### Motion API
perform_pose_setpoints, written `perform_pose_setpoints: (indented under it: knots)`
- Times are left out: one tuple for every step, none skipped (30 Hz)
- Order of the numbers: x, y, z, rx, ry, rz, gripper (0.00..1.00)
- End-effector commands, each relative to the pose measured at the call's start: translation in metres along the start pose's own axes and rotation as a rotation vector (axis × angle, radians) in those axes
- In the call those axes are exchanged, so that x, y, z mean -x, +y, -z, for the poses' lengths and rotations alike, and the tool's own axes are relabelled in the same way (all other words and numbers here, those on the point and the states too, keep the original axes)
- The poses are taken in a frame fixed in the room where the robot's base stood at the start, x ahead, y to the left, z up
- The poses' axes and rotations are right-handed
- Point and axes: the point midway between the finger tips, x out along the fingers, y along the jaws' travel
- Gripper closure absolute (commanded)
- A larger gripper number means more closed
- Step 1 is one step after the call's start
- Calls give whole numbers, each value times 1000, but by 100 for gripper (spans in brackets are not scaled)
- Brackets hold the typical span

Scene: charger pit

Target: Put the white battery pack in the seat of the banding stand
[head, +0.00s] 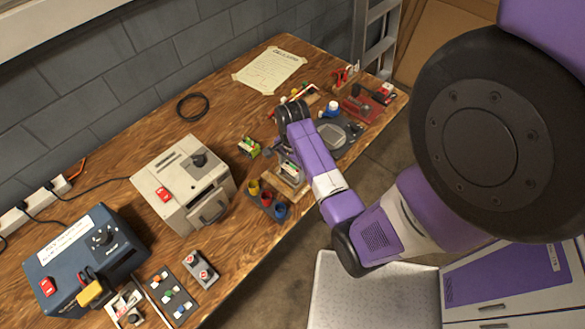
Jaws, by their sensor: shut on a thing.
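My gripper (281,153) points down over the middle of the bench, mostly hidden behind my purple wrist. It is shut on a small white pack (289,168), which looks like the white battery pack; only part of it shows. The pack is right above or in a light wooden block (291,187), which looks like the banding stand. I cannot tell whether the pack touches the seat, as my arm covers part of it. A second small pack, green and white (249,147), lies on the bench just left of my gripper.
A row of yellow, red and blue cups (267,199) stands in front of the block. A beige charger box (182,183) and a blue box (84,262) stand to the left.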

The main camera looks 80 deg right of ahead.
Motion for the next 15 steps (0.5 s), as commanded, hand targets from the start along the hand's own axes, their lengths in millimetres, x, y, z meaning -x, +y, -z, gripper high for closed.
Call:
perform_pose_setpoints:
  knots:
    - [0, 0, 0, 0, 0, 1, 99]
    - [0, 0, 0, 0, 0, 1, 99]
    - [-1, 0, 0, 0, 0, 1, 99]
    - [-1, 0, 0, 0, 0, 1, 99]
    - [-1, 0, 0, 0, 0, 1, 99]
    - [-2, 0, 0, 0, 0, 1, 99]
    - [-2, 0, 0, 0, 0, 1, 99]
    - [-2, 0, 0, 0, 0, 1, 99]
    - [-2, 0, 0, 0, 0, 1, 99]
    - [-2, 0, 0, 0, 0, 1, 99]
    - [-2, 0, 0, 0, 0, 1, 32]
    - [-2, 0, 0, 0, 0, 1, 24]
    - [-2, 0, 0, 0, 0, 1, 18]
    - [-2, 0, 0, 0, 0, 1, 12]
    - [-2, 0, 0, 0, 0, 1, 10]
